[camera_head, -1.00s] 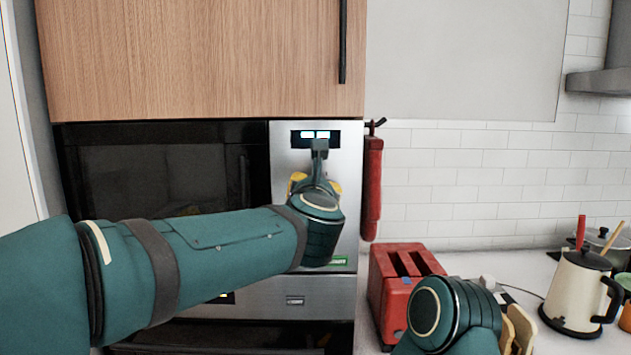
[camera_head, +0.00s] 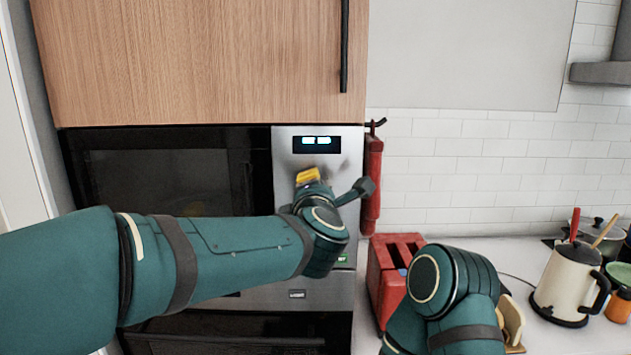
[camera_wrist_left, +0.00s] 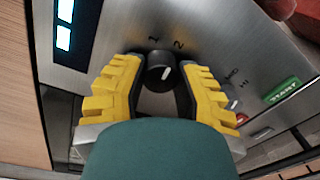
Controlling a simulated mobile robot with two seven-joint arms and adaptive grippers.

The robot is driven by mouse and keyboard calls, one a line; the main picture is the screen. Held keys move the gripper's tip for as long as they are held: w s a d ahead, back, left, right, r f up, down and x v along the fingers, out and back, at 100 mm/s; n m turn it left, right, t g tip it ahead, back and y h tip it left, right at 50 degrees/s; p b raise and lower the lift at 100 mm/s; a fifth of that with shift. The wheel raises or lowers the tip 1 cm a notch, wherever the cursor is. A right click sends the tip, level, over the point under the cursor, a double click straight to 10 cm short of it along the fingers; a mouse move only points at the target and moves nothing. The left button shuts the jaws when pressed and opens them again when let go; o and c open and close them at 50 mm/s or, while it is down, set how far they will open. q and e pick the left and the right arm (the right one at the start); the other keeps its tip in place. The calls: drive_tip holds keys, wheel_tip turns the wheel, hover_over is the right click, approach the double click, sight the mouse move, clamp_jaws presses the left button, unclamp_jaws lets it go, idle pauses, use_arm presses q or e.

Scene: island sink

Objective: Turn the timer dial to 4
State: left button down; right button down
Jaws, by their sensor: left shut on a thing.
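The timer dial (camera_wrist_left: 161,73) is a round dark knob with a white pointer mark on the steel control panel. In the left wrist view it sits between the yellow fingers of my left gripper (camera_wrist_left: 160,68), which is shut on it. The numerals 1 and 2 show beside the dial; the white mark points roughly toward the 2. Other numerals, including 4, are hidden or unreadable. In the head view my left gripper (camera_head: 307,177) is against the panel below the lit display (camera_head: 317,144), and the dial is hidden by it.
The microwave's dark door (camera_head: 170,175) lies left of the panel. A green START button (camera_wrist_left: 286,90) sits lower on the panel. A red toaster (camera_head: 385,290) and a cream kettle (camera_head: 566,285) stand on the counter.

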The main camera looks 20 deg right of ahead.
use_arm(q)
drive_tip(key=shift+r+m+p, duration=0.2)
drive_tip(key=shift+m+p, duration=0.35)
drive_tip(key=shift+m, duration=0.35)
drive_tip(key=m+p, duration=0.3)
drive_tip(key=m, duration=0.2)
drive_tip(key=shift+r, duration=0.15)
drive_tip(key=m+p, duration=0.4)
drive_tip(key=m, duration=0.2)
drive_tip(key=shift+r, duration=0.1)
drive_tip(key=m+p, duration=0.1)
drive_tip(key=m, duration=0.2)
drive_tip(key=shift+d+m, duration=0.1)
drive_tip(key=shift+m, duration=0.8)
drive_tip(key=m, duration=0.4)
drive_tip(key=shift+d+m+t+p, duration=0.1)
drive_tip(key=shift+m+t+p, duration=0.2)
drive_tip(key=shift+m+p, duration=0.1)
